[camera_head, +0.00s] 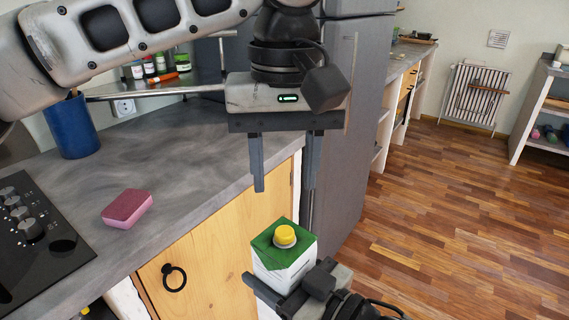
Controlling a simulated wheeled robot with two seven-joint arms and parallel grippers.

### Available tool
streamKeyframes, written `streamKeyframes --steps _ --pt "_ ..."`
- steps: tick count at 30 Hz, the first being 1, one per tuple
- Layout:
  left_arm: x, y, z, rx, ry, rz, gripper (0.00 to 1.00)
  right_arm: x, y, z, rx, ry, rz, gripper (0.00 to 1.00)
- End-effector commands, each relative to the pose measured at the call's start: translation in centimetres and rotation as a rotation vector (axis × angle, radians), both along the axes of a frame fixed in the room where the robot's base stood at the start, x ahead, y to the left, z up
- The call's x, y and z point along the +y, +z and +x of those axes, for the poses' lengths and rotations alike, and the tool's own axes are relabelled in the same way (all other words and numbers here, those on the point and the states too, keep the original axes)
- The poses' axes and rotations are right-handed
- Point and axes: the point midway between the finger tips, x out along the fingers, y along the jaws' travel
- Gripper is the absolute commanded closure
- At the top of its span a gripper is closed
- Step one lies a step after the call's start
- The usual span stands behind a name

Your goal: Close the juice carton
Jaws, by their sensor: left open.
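The juice carton (287,262) is white with a green top and is held upright in front of the counter's wooden door. A yellow cap (285,235) sits on its top; I cannot tell how tight it is. My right gripper (283,292) comes in from the bottom right and is shut on the carton's lower part, which is partly hidden by it. My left gripper (284,184) hangs above the carton with its two fingers pointing down, open and empty. Its fingertips are apart from the cap, a short way above it.
The grey counter (190,150) holds a pink sponge (127,208), a blue cup (72,127) and a black hob (40,245). Several jars (150,66) stand at the back. A tall grey panel (350,130) rises behind the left gripper. Wooden floor at right is clear.

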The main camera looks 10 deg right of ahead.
Motion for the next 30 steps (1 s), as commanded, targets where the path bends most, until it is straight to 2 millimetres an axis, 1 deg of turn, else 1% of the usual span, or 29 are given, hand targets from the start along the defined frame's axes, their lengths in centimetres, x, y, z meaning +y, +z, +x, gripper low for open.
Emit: streamKeyframes --steps 1,4,13,16,20,27,30 --pt "0.0 0.1 0.0 -0.002 0.03 -0.003 0.57 0.0 0.5 0.0 -0.01 0.002 0.006 1.0" --pt "0.0 0.1 0.0 -0.004 0.065 -0.007 0.57 0.0 0.5 0.0 -0.01 0.002 0.006 1.0" --pt "0.0 0.1 0.0 -0.003 0.07 -0.007 0.57 0.0 0.5 0.0 -0.01 0.002 0.006 1.0" --pt "0.0 -0.3 0.0 -0.003 0.07 -0.006 0.57 0.0 0.5 0.0 -0.01 0.002 0.006 1.0" --pt "0.0 -1.7 0.0 -0.002 0.069 -0.004 0.57 0.0 0.5 0.0 -0.01 0.002 0.006 1.0" --pt "0.1 -5.5 0.0 -0.002 0.068 -0.005 0.57 0.0 0.5 0.0 -0.01 0.002 0.006 1.0" --pt "0.1 -6.7 0.0 -0.002 0.069 -0.005 0.57 0.0 0.5 0.0 -0.01 0.002 0.006 1.0"
